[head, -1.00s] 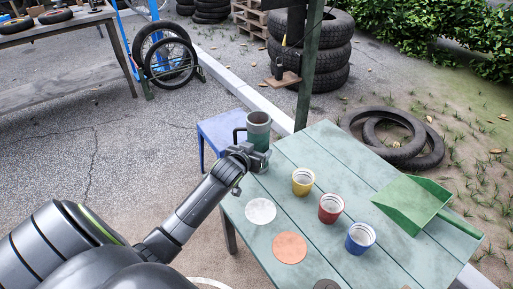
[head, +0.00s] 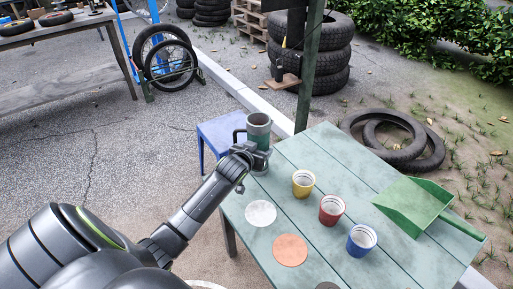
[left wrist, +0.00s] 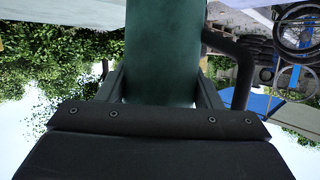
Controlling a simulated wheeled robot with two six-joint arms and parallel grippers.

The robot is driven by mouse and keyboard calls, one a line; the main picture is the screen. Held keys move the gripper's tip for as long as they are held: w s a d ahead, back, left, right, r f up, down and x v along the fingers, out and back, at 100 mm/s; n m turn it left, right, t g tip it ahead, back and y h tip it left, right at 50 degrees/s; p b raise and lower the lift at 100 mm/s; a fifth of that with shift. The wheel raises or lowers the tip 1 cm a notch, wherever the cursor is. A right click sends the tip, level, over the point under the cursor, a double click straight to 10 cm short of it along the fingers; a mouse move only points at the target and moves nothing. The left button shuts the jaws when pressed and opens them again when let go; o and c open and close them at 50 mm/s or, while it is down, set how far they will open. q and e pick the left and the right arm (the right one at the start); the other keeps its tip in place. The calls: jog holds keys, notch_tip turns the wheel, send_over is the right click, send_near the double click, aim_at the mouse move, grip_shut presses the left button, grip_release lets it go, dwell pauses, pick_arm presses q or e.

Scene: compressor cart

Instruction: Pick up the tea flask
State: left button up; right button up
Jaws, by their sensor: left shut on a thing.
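In the left wrist view the flask's green side (left wrist: 165,50) fills the gap between the two fingers (left wrist: 162,95), and the handle shows at right. I cannot tell whether its base touches the table. My right gripper is not in view.
The green table (head: 300,215) holds yellow (head: 303,184), red (head: 331,209) and blue (head: 361,239) cups, a white disc (head: 261,213), an orange disc (head: 290,250) and a green dustpan (head: 412,207). A post (head: 309,75) rises behind the table. A blue stool (head: 218,132) stands behind the flask.

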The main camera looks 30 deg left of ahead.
aim_at(255, 126)
pick_arm(q)
jog(key=shift+r, duration=0.15)
jog(key=shift+r, duration=0.1)
notch_tip(255, 126, up, 3)
jog(key=shift+f+p, duration=0.15)
jog(key=shift+p, duration=0.35)
jog(key=shift+w+r, duration=0.1)
jog(key=shift+r, duration=0.65)
jog(key=shift+r+p, duration=0.9)
jog(key=shift+r, duration=1.8)
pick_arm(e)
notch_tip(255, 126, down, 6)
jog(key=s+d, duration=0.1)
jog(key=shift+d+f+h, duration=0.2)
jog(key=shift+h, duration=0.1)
